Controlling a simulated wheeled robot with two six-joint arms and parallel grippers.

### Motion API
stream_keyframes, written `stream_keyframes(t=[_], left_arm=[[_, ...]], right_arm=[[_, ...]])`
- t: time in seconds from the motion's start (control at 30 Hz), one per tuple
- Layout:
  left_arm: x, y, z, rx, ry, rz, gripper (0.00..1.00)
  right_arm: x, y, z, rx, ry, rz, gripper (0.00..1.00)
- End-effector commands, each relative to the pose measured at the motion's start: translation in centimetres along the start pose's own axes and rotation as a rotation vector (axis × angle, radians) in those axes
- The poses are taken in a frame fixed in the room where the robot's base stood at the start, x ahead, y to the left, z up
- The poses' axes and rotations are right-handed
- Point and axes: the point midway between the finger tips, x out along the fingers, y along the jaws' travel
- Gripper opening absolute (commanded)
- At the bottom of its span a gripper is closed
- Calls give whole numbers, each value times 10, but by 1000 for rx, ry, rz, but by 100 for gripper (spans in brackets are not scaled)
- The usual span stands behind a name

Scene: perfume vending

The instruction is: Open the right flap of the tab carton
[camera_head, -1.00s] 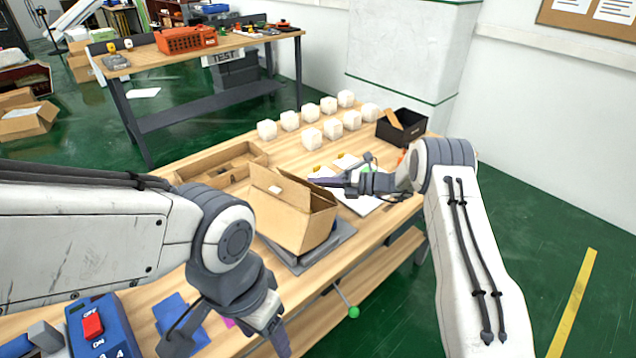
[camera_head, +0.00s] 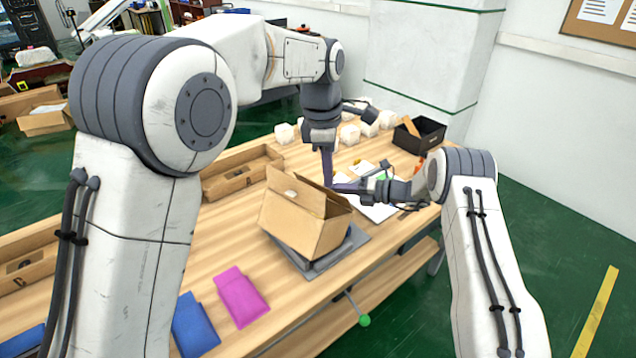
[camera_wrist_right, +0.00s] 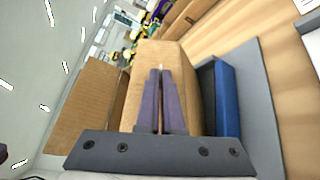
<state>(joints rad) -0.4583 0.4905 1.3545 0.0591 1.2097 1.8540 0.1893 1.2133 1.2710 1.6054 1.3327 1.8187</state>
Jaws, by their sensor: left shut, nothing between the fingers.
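The brown tab carton (camera_head: 300,225) stands tilted at the middle of the bench, on a grey plate (camera_head: 345,248). Its left flap (camera_head: 284,188) stands up, and its top at the right (camera_head: 325,197) lies close to my grippers. My left gripper (camera_head: 327,184) points down, shut and empty, by the carton's far right edge. My right gripper (camera_head: 338,187) reaches in from the right, its tips close to the left one. In the right wrist view, the right fingers (camera_wrist_right: 161,72) lie nearly together in front of the carton (camera_wrist_right: 132,100); whether they pinch cardboard is unclear.
Blue (camera_head: 194,325) and magenta (camera_head: 241,297) packs lie at the bench front. A brown tray (camera_head: 240,175) sits behind the carton. White cubes (camera_head: 284,133) and a black bin (camera_head: 428,135) are at the back. My left arm hides much of the left side.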

Motion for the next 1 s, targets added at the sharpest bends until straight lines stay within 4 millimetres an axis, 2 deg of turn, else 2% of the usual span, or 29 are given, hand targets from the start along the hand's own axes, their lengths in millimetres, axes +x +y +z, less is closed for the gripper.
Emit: stream_keyframes(t=[0.03,0.2,0.4,0.53,0.67,1.0], left_arm=[[5,18,-4,-118,2,3,0],[18,65,-19,-527,5,16,0],[31,97,-36,-865,4,29,0],[35,106,-41,-973,2,35,0],[44,108,-43,-1008,3,34,0],[102,109,-43,-1006,3,33,0]], right_arm=[[0,-1,-1,1,2,-1,0],[0,-1,-1,1,2,-1,0],[0,-1,-1,2,2,-1,0],[0,-1,-1,2,2,-1,0],[0,-1,-1,2,2,-1,0],[0,-1,-1,2,2,-1,0]])
